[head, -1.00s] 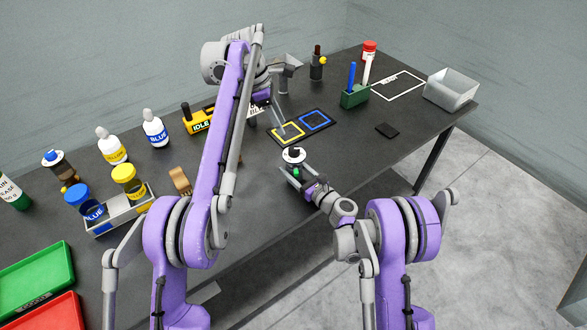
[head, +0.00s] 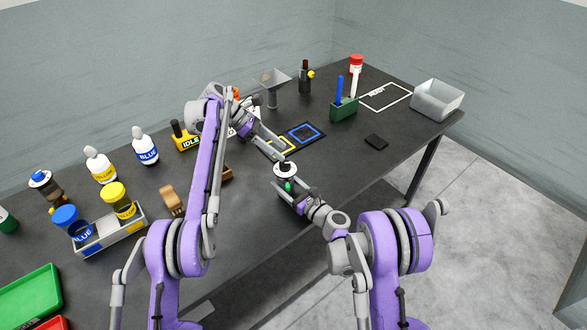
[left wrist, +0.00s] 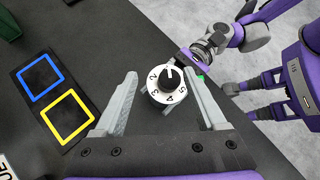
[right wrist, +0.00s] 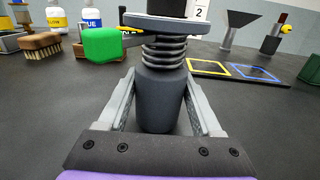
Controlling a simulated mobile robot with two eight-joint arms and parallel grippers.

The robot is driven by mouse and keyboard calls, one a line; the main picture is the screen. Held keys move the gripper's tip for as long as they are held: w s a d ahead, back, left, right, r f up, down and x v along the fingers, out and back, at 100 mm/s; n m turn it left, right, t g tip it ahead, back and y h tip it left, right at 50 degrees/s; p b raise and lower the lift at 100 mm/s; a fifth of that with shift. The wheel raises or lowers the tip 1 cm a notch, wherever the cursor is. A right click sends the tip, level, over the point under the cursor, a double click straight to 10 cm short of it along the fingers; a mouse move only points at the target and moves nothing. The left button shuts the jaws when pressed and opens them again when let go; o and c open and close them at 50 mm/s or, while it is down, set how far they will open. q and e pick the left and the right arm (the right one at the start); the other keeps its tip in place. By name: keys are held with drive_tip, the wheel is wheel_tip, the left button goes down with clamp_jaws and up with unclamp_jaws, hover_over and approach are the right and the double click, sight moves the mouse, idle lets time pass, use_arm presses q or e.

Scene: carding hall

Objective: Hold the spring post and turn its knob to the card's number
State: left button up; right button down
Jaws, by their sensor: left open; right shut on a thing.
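The spring post (right wrist: 160,98) stands upright on the table; its dark body, coil spring and a green-tipped lever (right wrist: 103,44) show in the right wrist view. My right gripper (head: 291,191) is shut on the post's body. On top is a black knob (left wrist: 168,78) over a white numbered dial (left wrist: 159,95). Its white mark points to the top of the left wrist view; the number there is unreadable. My left gripper (left wrist: 160,70) is open above the post, a finger on either side of the knob, apparently apart from it. A card (right wrist: 199,11) in the right wrist view reads 2.
A dark mat with blue (head: 305,133) and yellow squares lies behind the post. A green pen holder (head: 344,109), a flat black block (head: 376,142) and a grey bin (head: 437,99) are to the right. Bottles and a jar tray (head: 108,233) are left. The table's front edge is close.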

sight(295, 170)
use_arm(q)
drive_tip(key=a+f+m+g+h, duration=0.2)
drive_tip(key=a+f+m+h, duration=0.1)
drive_tip(key=a+f+h, duration=0.4)
drive_tip(key=shift+h, duration=0.5)
drive_tip(key=x, duration=0.4)
drive_tip(key=r+x, duration=0.1)
drive_tip(key=x, duration=0.3)
drive_tip(key=r+x, duration=0.1)
drive_tip(key=x, duration=0.3)
drive_tip(key=shift+s+d, duration=0.2)
drive_tip(key=shift+d, duration=0.05)
clamp_jaws()
